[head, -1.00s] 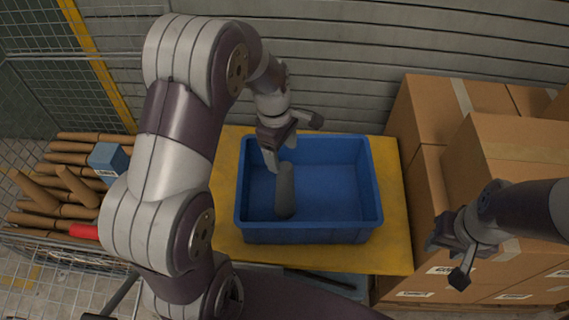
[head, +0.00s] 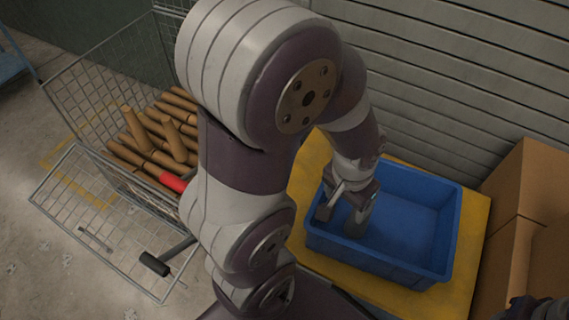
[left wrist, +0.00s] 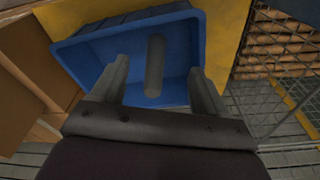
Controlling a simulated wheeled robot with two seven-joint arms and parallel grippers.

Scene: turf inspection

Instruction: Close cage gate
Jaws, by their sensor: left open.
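The wire cage gate (head: 112,222) is at the lower left of the head view, angled out from the front of the wire cage (head: 122,75). A black grip (head: 154,264) shows by the gate's lower edge. My left gripper (head: 345,208) is over the blue bin, away from the gate. In the left wrist view its fingers (left wrist: 158,90) are spread. A grey cylinder (left wrist: 155,66) lies in the bin, seen between the fingers but touching neither. My right gripper (head: 535,309) barely shows at the bottom right corner, mostly cut off.
The cage holds several brown rolls (head: 150,135) and one red-ended roll (head: 172,182). The blue bin (head: 375,263) stands on a yellow tabletop (head: 468,245). Cardboard boxes (head: 512,210) stand at the right. My left arm hides the space between cage and bin. Floor left of the gate is clear.

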